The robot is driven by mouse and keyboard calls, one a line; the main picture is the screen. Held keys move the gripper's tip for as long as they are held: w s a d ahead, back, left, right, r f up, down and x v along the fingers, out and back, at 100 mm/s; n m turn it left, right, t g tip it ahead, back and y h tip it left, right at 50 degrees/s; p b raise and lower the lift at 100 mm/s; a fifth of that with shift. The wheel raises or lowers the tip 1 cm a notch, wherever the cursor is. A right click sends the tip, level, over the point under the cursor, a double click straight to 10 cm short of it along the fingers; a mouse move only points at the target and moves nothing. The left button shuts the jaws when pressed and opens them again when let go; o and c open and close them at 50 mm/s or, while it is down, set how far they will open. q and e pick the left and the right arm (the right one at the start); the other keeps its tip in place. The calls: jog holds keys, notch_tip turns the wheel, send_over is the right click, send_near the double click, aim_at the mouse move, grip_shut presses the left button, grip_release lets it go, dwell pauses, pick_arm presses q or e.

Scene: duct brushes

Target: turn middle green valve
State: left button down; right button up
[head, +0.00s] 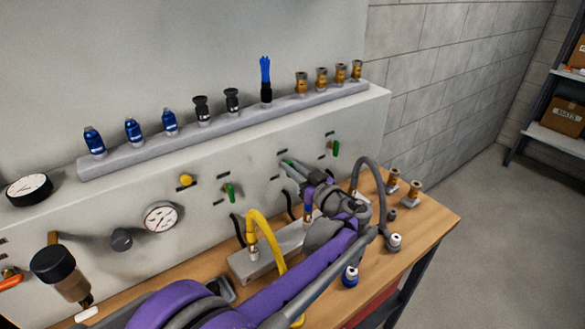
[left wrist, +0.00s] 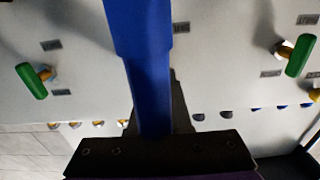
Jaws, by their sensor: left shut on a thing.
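The middle green valve (head: 286,162) is on the sloped grey panel, mostly covered by my left gripper (head: 293,167). The gripper's fingers are shut on its handle. In the left wrist view, the dark gripper (left wrist: 175,95) reaches toward the panel, and the middle valve is hidden behind it and a blue part (left wrist: 140,55). The left green valve (head: 230,193) and the right green valve (head: 335,148) stand clear on either side. They also show in the upside-down left wrist view, the right valve (left wrist: 30,81) at left and the left valve (left wrist: 300,55) at right. My right gripper is not in view.
A grey rail (head: 230,131) above the panel holds several blue, black and brass fittings. A yellow hose (head: 258,226) and a grey hose (head: 371,166) arch close to my left arm. Brass and white-topped fittings stand on the wooden bench (head: 430,218) at right.

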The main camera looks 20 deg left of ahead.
pick_arm(q)
jog(key=shift+m, duration=0.3)
jog(key=shift+w+d+f+m+p, duration=0.1)
jog(key=shift+w+f+m, duration=0.15)
jog(key=shift+m, duration=2.6)
jog(key=shift+w+d+f+m+p, duration=0.15)
jog(key=shift+f+m, duration=0.1)
jog(key=shift+m, duration=2.65)
jog(key=shift+w+d+f+m+p, duration=0.15)
jog(key=shift+f+m, duration=0.1)
jog(key=shift+m, duration=2.6)
jog(key=c, duration=0.9)
grip_release()
jog(key=shift+o, duration=0.2)
jog(key=v, duration=1)
jog(key=shift+s+d+b, duration=0.2)
jog(key=shift+d+b, duration=0.15)
jog(key=shift+b, duration=0.05)
